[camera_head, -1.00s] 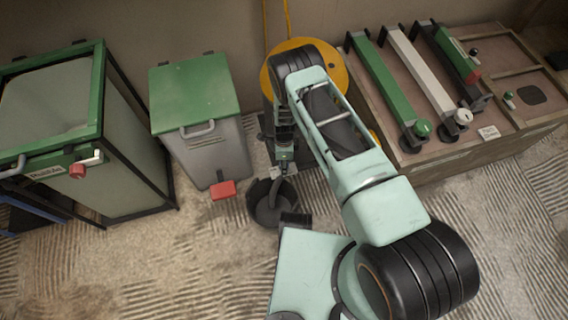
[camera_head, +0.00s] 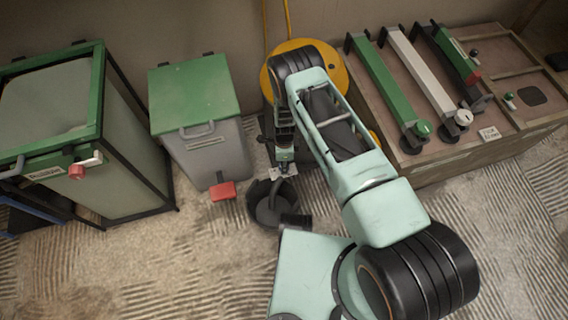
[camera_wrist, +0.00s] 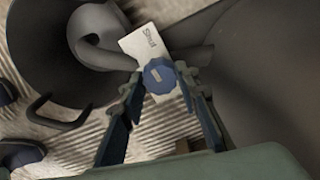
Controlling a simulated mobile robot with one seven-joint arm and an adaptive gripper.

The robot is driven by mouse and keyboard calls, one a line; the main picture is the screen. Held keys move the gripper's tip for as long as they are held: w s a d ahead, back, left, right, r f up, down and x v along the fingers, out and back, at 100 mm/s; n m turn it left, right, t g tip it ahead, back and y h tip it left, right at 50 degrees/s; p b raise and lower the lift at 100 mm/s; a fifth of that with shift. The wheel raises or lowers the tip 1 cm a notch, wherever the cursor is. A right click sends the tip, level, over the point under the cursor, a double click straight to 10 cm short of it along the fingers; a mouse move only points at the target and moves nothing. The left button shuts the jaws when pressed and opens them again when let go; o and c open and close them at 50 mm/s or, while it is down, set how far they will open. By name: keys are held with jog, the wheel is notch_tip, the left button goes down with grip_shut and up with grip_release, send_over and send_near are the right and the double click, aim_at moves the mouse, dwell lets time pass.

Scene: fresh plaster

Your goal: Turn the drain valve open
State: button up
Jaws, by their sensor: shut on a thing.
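The drain valve's blue faceted knob (camera_wrist: 158,76) shows in the wrist view, with a short pale mark on its face. My gripper (camera_wrist: 163,80) is shut on the knob, one finger at each side. A white tag (camera_wrist: 146,40) with dark lettering, too small to read surely, sits just behind it. A curved grey spout (camera_wrist: 96,50) beside the tag leads into a dark bucket (camera_wrist: 28,62). In the head view my gripper (camera_head: 284,160) is above the bucket's (camera_head: 264,212) back edge; the knob is hidden there.
A grey bin (camera_head: 212,152) with a green lid and red pedal stands left of my gripper. A green-topped cabinet (camera_head: 125,165) is further left. A yellow round machine (camera_head: 338,66) is behind my arm. A wooden crate (camera_head: 440,160) with long-handled tools is at right. The ridged floor in front is open.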

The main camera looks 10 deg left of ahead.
jog(key=n+b, duration=0.2)
jog(key=n, duration=0.1)
jog(key=shift+f+n, duration=0.15)
jog(key=shift+n, duration=0.15)
jog(key=n+b, duration=0.2)
jog(key=n, duration=0.3)
jog(key=shift+b, duration=0.35)
jog(key=n, duration=0.4)
jog(key=shift+n+b, duration=0.4)
jog(key=shift+n, duration=2)
jog(key=o, duration=1.2)
jog(key=shift+c, duration=0.2)
jog(key=shift+r, duration=0.25)
notch_tip(320, 180, up, 12)
